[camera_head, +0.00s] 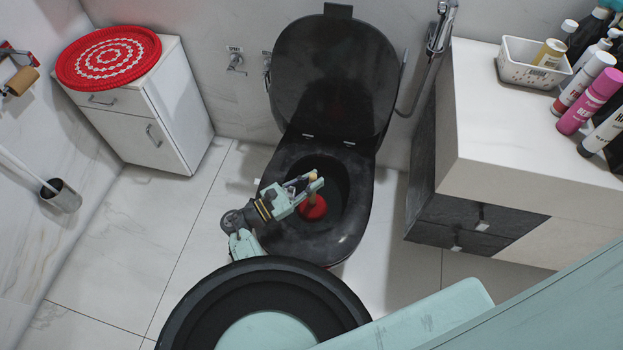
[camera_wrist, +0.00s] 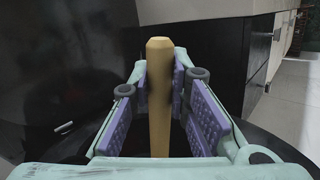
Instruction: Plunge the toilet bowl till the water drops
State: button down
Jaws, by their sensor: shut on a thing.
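The black toilet (camera_head: 335,238) stands against the back wall with its lid (camera_head: 336,75) raised. A plunger with a red rubber cup (camera_head: 313,208) and a wooden handle is in the bowl (camera_head: 336,181). My gripper (camera_head: 312,181) is over the bowl and shut on the handle. In the wrist view the handle (camera_wrist: 159,95) stands upright between the purple finger pads, its top end above them. The water and the cup's lower rim are hidden.
A white cabinet (camera_head: 165,130) with a red round mat (camera_head: 108,57) stands at the left. A toilet brush holder (camera_head: 62,196) is at the far left. A counter (camera_head: 540,140) with a white basket (camera_head: 530,70) and several bottles is at the right. Tiled floor (camera_head: 130,240) is clear at the left.

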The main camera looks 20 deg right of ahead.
notch_tip(320, 180, down, 7)
jog(key=b, duration=0.5)
jog(key=shift+f, duration=0.15)
dwell(0.6)
notch_tip(320, 180, up, 10)
jog(key=p, duration=1)
jog(key=shift+f, duration=0.1)
notch_tip(320, 180, down, 10)
jog(key=b, duration=0.7)
jog(key=shift+b, duration=0.4)
